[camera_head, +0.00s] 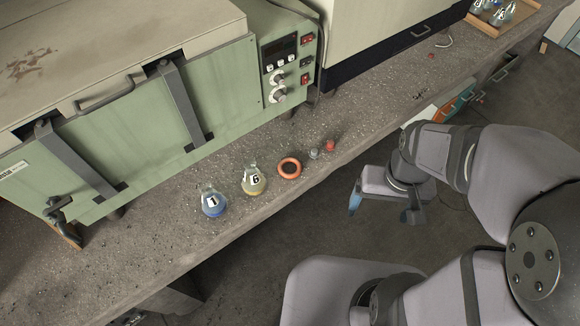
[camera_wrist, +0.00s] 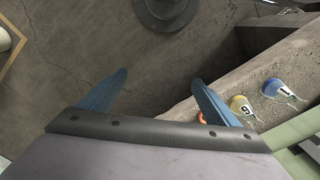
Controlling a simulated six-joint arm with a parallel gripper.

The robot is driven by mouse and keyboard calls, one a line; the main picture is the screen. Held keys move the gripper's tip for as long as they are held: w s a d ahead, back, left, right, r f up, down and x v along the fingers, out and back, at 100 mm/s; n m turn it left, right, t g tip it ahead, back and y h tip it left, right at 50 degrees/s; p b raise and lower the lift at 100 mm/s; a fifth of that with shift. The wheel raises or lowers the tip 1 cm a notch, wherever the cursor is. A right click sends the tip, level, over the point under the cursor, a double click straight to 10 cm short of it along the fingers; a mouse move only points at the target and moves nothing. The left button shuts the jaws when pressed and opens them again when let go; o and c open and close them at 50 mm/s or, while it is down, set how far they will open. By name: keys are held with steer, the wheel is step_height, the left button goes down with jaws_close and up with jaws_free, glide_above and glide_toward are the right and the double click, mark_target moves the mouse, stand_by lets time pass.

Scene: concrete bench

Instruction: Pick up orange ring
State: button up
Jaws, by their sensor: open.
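The orange ring (camera_head: 289,177) lies flat on the concrete bench near its front edge, to the right of the flask marked 6. In the wrist view only a small piece of the orange ring (camera_wrist: 201,118) shows, mostly hidden behind one finger. My gripper (camera_head: 356,204) hangs past the bench's front edge, to the right of the ring and apart from it.
A yellow flask marked 6 (camera_head: 254,182) stands close left of the ring, and a blue flask marked 1 (camera_head: 213,203) further left. A small grey item (camera_head: 314,154) and a red one (camera_head: 330,147) sit close right. A green oven (camera_head: 200,85) stands behind.

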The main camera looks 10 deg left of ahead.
steer(key=shift+w, duration=0.1)
steer(key=b, duration=1)
glide_above(290, 169)
step_height(290, 169, down, 15)
steer(key=shift+f+p, duration=0.7)
steer(key=shift+f, duration=2.7)
steer(key=c, duration=1.3)
